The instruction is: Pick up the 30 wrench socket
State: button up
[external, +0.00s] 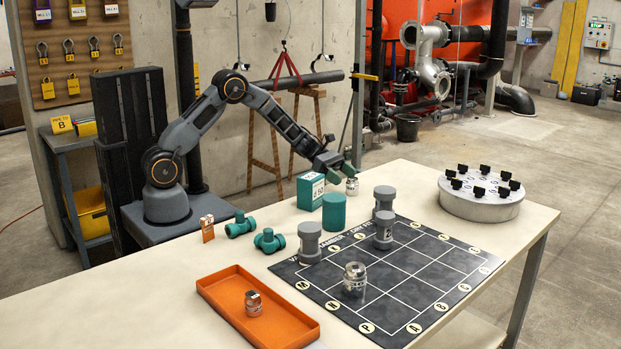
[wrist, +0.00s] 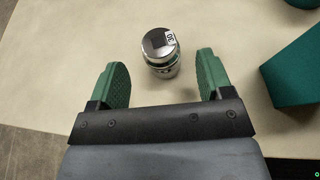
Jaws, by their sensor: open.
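The wrench socket (wrist: 160,52), a short shiny metal cylinder with a dark square recess and a label that appears to read 30, stands upright on the table in the wrist view. My gripper (wrist: 162,66) is open, with one green-padded finger on each side of the socket and a gap to both. The socket stands at or just beyond the fingertips, and I see no contact. In the external view the socket (external: 352,187) is at the table's far side, directly below my gripper (external: 342,170).
A green box (external: 311,191) and green cylinder (external: 334,212) stand close by the socket. Other metal sockets stand on the black grid mat (external: 400,306) and in the orange tray (external: 222,301). Grey fittings stand on the mat. A round flange (external: 480,205) is at the right.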

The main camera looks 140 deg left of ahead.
aim_at(352, 182)
jog(key=x, duration=0.4)
jog(key=shift+f, duration=0.1)
jog(key=shift+c, duration=0.5)
jog(key=c, duration=1)
